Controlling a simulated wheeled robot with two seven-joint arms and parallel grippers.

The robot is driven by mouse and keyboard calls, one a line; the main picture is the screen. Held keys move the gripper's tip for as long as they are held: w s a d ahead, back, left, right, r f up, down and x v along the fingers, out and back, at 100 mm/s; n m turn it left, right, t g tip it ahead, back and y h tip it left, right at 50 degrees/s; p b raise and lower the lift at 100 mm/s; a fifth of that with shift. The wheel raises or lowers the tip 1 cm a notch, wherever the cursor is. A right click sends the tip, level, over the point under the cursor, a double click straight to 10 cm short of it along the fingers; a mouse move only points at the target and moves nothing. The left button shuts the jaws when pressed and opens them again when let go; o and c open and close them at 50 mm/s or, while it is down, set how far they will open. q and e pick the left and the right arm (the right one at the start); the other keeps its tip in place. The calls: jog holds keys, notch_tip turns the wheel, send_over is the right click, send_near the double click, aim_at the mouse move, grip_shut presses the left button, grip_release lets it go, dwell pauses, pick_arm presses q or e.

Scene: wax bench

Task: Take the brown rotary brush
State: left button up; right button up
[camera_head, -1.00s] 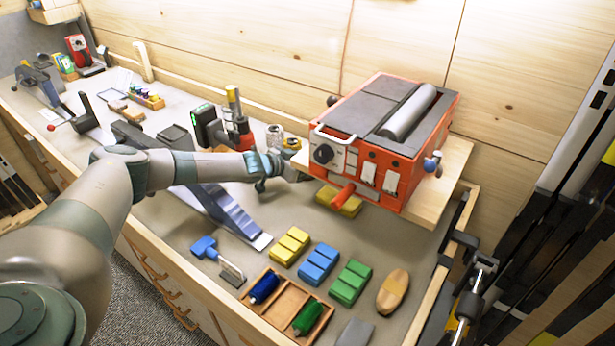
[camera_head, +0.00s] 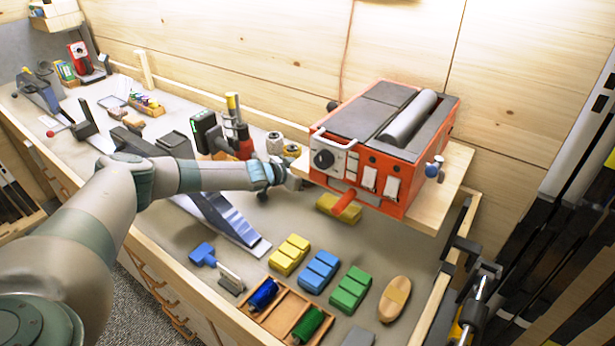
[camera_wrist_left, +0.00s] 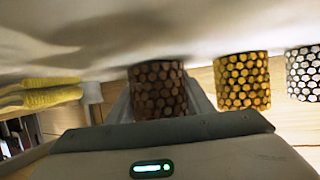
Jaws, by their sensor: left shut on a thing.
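My left gripper (camera_head: 292,180) reaches in from the left and stands at the bench by the left side of the red wax machine (camera_head: 365,160). In the left wrist view, the brown rotary brush (camera_wrist_left: 158,90), a dark cylinder with a honeycomb pattern, sits between the fingers, and the gripper is shut on it. The fingers and palm hide its lower part in that view. I cannot make the brown brush out in the head view, where the gripper covers it. My right gripper is not in view.
A yellow brush (camera_wrist_left: 242,80) and a white brush (camera_wrist_left: 303,72) stand in a row beside the brown one. Yellow (camera_head: 290,254), blue (camera_head: 320,271) and green (camera_head: 350,289) wax blocks lie in front. Bare bench lies between.

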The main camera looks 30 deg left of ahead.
pick_arm(q)
jog(key=shift+r+p, duration=1.5)
jog(key=shift+r, duration=0.25)
